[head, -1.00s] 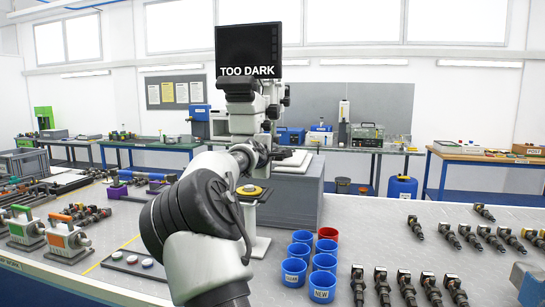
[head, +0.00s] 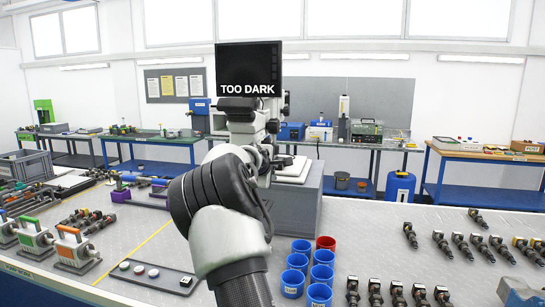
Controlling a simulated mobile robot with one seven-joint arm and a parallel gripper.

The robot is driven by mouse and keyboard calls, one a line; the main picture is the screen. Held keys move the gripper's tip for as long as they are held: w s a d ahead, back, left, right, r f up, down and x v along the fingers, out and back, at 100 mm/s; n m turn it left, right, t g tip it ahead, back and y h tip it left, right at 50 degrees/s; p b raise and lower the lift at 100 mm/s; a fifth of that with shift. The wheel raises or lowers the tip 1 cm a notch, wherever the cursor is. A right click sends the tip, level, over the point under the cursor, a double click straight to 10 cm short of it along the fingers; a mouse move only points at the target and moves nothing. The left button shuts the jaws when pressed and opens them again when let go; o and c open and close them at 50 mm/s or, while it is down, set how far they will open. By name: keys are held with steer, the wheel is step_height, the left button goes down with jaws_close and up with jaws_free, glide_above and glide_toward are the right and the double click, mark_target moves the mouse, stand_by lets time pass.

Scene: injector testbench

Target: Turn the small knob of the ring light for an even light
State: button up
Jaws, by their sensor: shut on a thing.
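The microscope (head: 243,113) stands behind my arm, with a black screen (head: 248,68) on top reading "TOO DARK". My gripper (head: 274,158) shows only in small part, past my wrist, at the height of the ring light below the microscope head. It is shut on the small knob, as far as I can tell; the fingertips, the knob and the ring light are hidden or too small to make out.
Several injectors (head: 440,243) lie further right. A dark tray with round pieces (head: 153,272) and handled devices (head: 75,250) are on the left.

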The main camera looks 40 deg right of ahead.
steer(key=g+y+p, duration=0.1)
steer(key=p, duration=0.3)
steer(key=shift+d+r+p, duration=0.1)
steer(key=shift+r+p, duration=0.3)
steer(key=shift+f+y+p, duration=0.3)
steer(key=shift+f+p, duration=0.1)
steer(key=shift+p, duration=0.35)
steer(key=o, duration=1.1)
steer(key=shift+c, duration=0.2)
steer(key=b+v, duration=0.3)
steer(key=v, duration=1.4)
steer(key=shift+a+r+b, duration=0.2)
steer(key=shift+a+b, duration=0.05)
steer(key=shift+b, duration=0.15)
